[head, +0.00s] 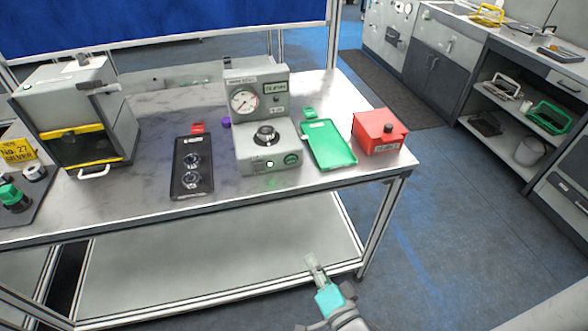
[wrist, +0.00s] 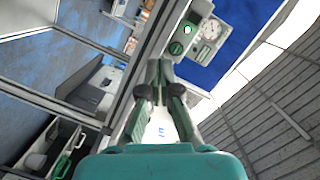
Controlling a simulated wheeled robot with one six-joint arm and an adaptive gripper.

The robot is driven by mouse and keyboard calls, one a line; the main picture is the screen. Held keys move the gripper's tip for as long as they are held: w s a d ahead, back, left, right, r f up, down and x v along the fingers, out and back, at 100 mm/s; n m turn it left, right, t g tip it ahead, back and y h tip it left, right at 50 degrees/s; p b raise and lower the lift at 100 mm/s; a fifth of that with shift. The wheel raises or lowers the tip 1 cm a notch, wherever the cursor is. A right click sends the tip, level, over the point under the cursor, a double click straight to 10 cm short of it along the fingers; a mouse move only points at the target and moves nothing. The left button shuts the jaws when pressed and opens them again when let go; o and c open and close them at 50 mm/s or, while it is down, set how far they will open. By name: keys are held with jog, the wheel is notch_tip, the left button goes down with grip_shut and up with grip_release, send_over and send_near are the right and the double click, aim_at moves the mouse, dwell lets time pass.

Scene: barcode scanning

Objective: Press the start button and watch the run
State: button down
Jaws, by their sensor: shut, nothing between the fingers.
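The grey test machine (head: 262,118) stands on the bench with a round dial gauge (head: 244,100) and a dark round metal part (head: 266,134) on its sloping top. Its front face carries a small lit green-white button (head: 270,164) and a dark green oval (head: 291,159); which is the start button I cannot tell. The gauge (wrist: 211,29), lit button (wrist: 187,30) and green oval (wrist: 176,48) also show in the wrist view. My gripper (head: 311,260) is in front of and below the bench edge, apart from the machine. Its fingers (wrist: 159,70) are shut and empty.
A black tray (head: 178,161) with two metal parts lies left of the machine. A grey cabinet (head: 80,110) stands at left. The bench's front edge is clear.

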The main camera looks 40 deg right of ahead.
aim_at(292, 161)
jog(key=w+d+r+m+h, duration=0.3)
jog(key=w+d+r+m, duration=0.3)
jog(key=w, duration=0.4)
jog(key=shift+m+t, duration=0.3)
jog(key=shift+m, duration=0.5)
jog(key=shift+w, duration=0.15)
jog(key=x, duration=1.3)
jog(key=shift+w+d+f, duration=0.15)
jog(key=shift+w, duration=0.2)
jog(key=shift+w, duration=0.1)
jog(key=shift+w+d, duration=0.25)
jog(key=shift+w, duration=0.4)
jog(key=shift+s, duration=0.1)
